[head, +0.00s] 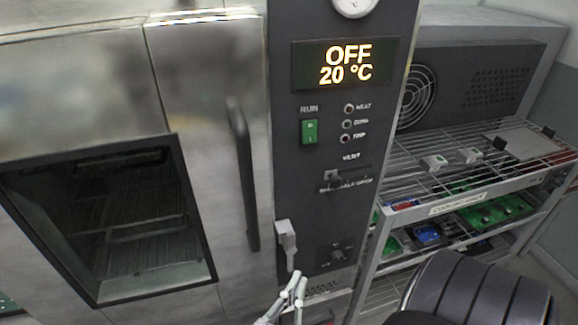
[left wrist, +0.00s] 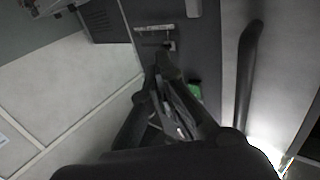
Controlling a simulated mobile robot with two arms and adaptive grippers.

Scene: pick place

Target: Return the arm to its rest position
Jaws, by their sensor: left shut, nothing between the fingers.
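My left gripper (head: 296,283) shows at the bottom centre of the head view, its pale fingers together and empty. It is just below and in front of the light grey lever (head: 287,243) on the dark control panel; whether they touch is unclear. In the left wrist view the dark fingers of the left gripper (left wrist: 165,68) converge in front of the panel (left wrist: 203,45), with nothing held between them. My right gripper is not in view.
A steel oven door with a dark window (head: 130,225) and a long vertical handle (head: 243,175) stands left of the panel. The panel's display (head: 346,65) reads OFF 20 °C. A wire rack (head: 450,205) with green and blue boards stands at the right.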

